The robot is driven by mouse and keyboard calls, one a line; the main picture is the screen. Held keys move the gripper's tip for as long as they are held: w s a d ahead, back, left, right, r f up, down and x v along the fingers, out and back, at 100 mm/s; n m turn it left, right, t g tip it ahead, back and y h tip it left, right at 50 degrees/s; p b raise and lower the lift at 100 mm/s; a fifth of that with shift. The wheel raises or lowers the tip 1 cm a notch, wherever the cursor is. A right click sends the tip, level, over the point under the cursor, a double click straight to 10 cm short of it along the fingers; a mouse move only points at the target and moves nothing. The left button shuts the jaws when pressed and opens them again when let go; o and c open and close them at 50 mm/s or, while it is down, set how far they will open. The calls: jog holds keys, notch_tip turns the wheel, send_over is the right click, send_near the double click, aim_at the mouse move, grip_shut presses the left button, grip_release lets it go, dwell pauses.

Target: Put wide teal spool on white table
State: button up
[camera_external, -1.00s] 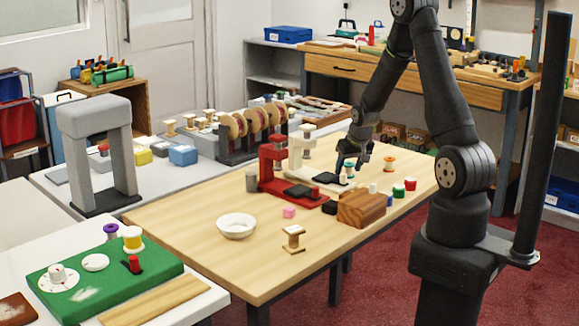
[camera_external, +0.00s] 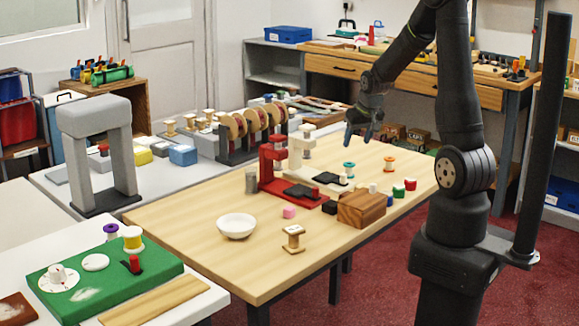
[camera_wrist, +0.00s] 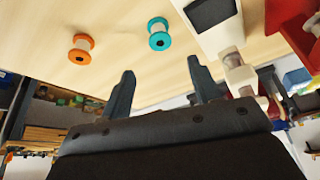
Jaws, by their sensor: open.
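The teal spool (camera_external: 348,168) stands upright on the wooden table, just right of the white clamp-like stand; it also shows in the wrist view (camera_wrist: 159,34). My gripper (camera_external: 361,136) is open and empty, raised above and behind the spool. In the wrist view its two fingers (camera_wrist: 160,70) are spread apart, with the teal spool beyond them and not between them. A white table (camera_external: 205,305) stands at the front left, with a green mat on it.
An orange spool (camera_external: 389,164) stands right of the teal one. Red (camera_external: 271,165) and white (camera_external: 301,150) stands, a wooden block (camera_external: 361,209), a white bowl (camera_external: 236,226) and a small wooden spool (camera_external: 293,239) share the wooden table. Its front left is clear.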

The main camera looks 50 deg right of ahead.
jog(key=shift+o, duration=0.4)
jog(key=shift+s+r, duration=0.15)
jog(key=shift+r, duration=0.15)
jog(key=shift+a, duration=0.1)
jog(key=m+g+h, duration=0.2)
jog(key=m, duration=0.5)
send_near(349, 163)
jog(key=x, duration=1)
jog(key=shift+s+a+f, duration=0.1)
jog(key=shift+f, duration=0.05)
jog(key=c, duration=1.1)
